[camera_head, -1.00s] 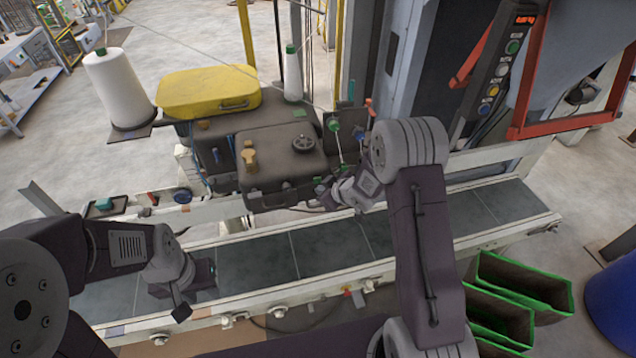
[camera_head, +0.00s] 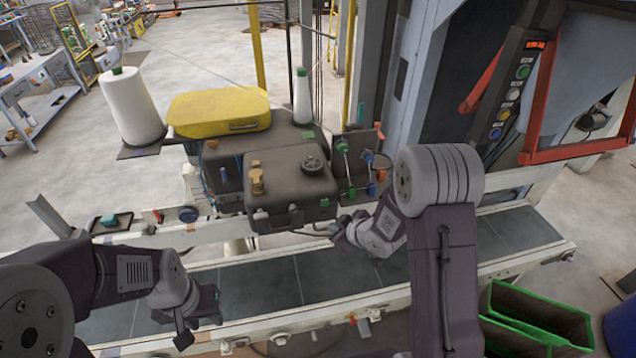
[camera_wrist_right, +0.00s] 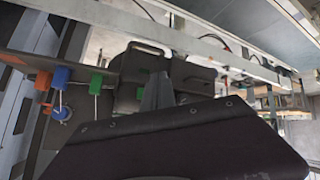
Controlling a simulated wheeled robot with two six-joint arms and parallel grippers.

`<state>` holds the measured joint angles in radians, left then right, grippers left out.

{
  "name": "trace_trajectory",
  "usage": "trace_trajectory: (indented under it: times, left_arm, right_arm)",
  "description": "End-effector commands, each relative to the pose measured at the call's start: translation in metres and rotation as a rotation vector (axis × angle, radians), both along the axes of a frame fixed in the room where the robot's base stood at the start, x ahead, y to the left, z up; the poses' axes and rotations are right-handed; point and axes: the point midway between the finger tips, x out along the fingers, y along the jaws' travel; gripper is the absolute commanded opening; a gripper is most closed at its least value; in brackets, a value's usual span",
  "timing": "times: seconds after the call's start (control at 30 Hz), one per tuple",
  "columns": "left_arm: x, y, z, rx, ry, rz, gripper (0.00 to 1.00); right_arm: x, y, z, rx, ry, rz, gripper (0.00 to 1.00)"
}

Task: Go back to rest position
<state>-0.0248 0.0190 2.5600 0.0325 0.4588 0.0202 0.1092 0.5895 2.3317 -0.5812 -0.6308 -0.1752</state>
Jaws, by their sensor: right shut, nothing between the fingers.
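My left gripper (camera_head: 200,318) hangs over the left part of the conveyor belt in the head view. Its fingers are small and partly hidden, so I cannot tell whether it is open or shut. My right gripper (camera_head: 343,232) is just in front of the dark sewing machine (camera_head: 292,178), above the belt's far edge. It is shut and empty. In the right wrist view, its dark body fills the lower middle, with the machine just beyond it. Any contact with the machine cannot be made out.
The conveyor belt (camera_head: 265,282) runs across below both arms. A white thread cone (camera_head: 130,103) and a yellow cover (camera_head: 218,112) are behind it. A control panel (camera_head: 508,105) and orange frame (camera_head: 575,154) stand at right. Green-edged bags (camera_head: 535,325) are lower right.

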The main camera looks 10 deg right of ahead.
Motion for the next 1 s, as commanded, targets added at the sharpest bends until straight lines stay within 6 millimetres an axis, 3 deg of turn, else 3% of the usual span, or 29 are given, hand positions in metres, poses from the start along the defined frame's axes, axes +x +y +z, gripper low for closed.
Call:
trace_trajectory:
  times: [0.17, 0.3, 0.37, 0.43, 0.5, 0.6, 0.73, 0.83, 1.0]
  left_arm:
    - [0.0, 0.0, -0.009, 0.0, 0.0, 0.0, 0.36]
    - [0.0, 0.0, -0.059, 0.0, 0.0, 0.0, 0.36]
    - [0.0, 0.0, -0.086, 0.0, 0.0, 0.0, 0.36]
    - [0.0, 0.0, -0.112, 0.0, 0.001, 0.0, 0.36]
    - [0.0, 0.0, -0.123, 0.0, 0.001, 0.0, 0.36]
    - [0.0, 0.0, -0.126, 0.0, 0.0, 0.0, 0.36]
    - [0.0, 0.0, -0.119, 0.0, 0.0, 0.0, 0.36]
    - [0.0, 0.0, -0.119, 0.0, -0.001, 0.0, 0.36]
    - [0.0, 0.0, -0.119, 0.0, 0.0, 0.0, 0.36]
  right_arm:
    - [0.001, 0.002, -0.007, -0.001, -0.004, 0.005, 0.0]
    - [0.013, 0.017, -0.002, -0.008, -0.119, 0.029, 0.0]
    - [0.007, 0.013, -0.004, -0.019, -0.123, -0.026, 0.0]
    - [-0.02, -0.002, -0.021, -0.023, -0.03, -0.153, 0.0]
    - [-0.059, -0.016, -0.04, -0.007, 0.12, -0.293, 0.0]
    - [-0.118, -0.025, -0.062, 0.029, 0.349, -0.457, 0.0]
    - [-0.182, -0.024, -0.079, 0.056, 0.608, -0.596, 0.0]
    - [-0.208, -0.021, -0.085, 0.06, 0.719, -0.646, 0.0]
    - [-0.215, -0.021, -0.086, 0.057, 0.749, -0.66, 0.0]
